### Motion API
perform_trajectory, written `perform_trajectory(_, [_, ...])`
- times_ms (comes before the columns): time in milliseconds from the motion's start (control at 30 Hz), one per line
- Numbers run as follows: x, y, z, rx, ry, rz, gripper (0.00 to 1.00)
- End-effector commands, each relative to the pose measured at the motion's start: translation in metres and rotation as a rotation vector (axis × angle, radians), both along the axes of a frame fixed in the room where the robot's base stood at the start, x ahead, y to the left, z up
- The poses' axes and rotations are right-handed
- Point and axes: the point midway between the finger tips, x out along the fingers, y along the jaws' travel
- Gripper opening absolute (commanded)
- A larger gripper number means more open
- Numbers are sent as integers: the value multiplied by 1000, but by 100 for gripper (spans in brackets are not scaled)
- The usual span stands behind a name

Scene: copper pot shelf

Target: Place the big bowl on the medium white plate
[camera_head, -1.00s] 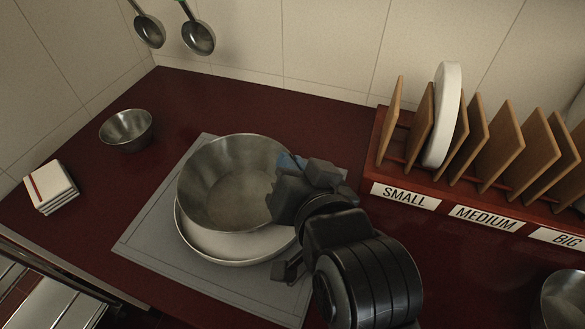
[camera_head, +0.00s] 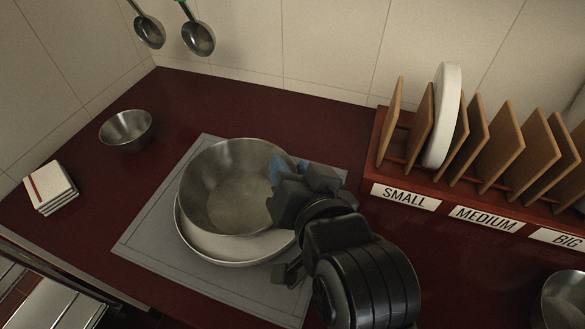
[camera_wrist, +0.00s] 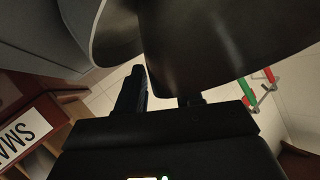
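The big steel bowl (camera_head: 228,205) is over the white plate (camera_head: 236,248), whose rim shows along the bowl's front and lower right. The bowl looks nearly level; its underside contact with the plate is hidden. My gripper (camera_head: 282,178) is at the bowl's right rim, with a blue fingertip pad showing there. In the wrist view, my gripper (camera_wrist: 160,92) has its fingers spread with a gap between them. The bowl's dark wall (camera_wrist: 225,35) is close in front and hides one fingertip. The gripper looks open around the rim.
The plate stands on a grey mat (camera_head: 150,240) on the red counter. A small steel bowl (camera_head: 126,130) and stacked white coasters (camera_head: 50,188) are at left. A labelled wooden rack (camera_head: 450,205) with one white plate (camera_head: 444,115) stands right. Another steel bowl (camera_head: 563,300) is at lower right.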

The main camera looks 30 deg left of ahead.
Motion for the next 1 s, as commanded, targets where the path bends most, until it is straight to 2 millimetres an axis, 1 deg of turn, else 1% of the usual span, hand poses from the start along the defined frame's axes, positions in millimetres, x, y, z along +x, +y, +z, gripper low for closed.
perform_trajectory(167, [-12, -17, 7, 0, 0, -2, 35])
perform_trajectory(400, [-42, -53, 25, -1, 1, -2, 35])
perform_trajectory(600, [-61, -76, 36, 1, 2, -2, 35])
perform_trajectory(800, [-69, -86, 42, -1, 0, -1, 35])
perform_trajectory(1000, [-70, -87, 42, 0, 0, 0, 35])
